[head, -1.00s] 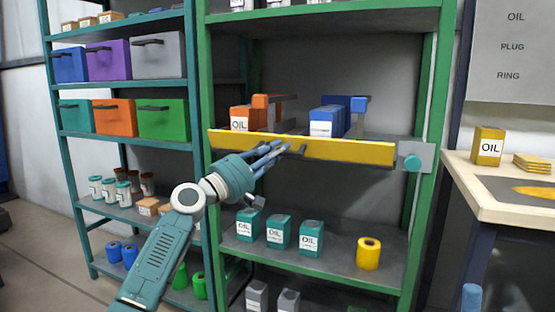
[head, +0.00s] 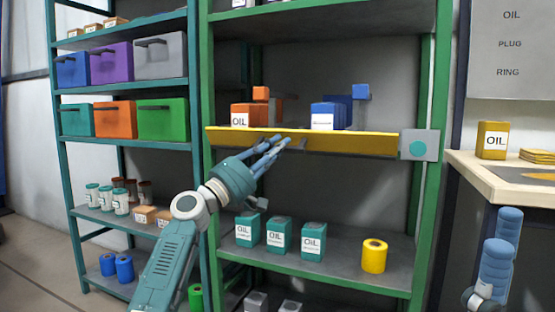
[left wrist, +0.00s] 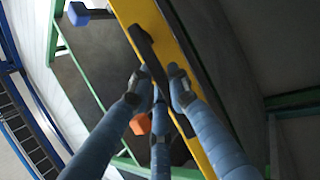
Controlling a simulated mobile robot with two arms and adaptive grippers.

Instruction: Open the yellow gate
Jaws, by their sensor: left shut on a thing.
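The yellow gate (head: 350,144) is a long bar lying nearly level across the front of a green rack's middle shelf. A grey block with a teal knob (head: 418,149) sits at its right end. A dark handle sticks out from the gate and also shows in the left wrist view (left wrist: 146,47). My left gripper (head: 280,144) is shut on this handle, its blue fingers on either side of it in the left wrist view (left wrist: 158,85). Blue fingers of my right gripper (head: 500,245) show at the lower right, away from the gate; their opening is unclear.
Orange (head: 243,115) and blue (head: 325,116) boxes stand behind the gate. Teal oil cans (head: 278,235) and a yellow roll (head: 374,256) stand on the shelf below. A workbench (head: 485,168) with a yellow oil can (head: 492,141) is at the right.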

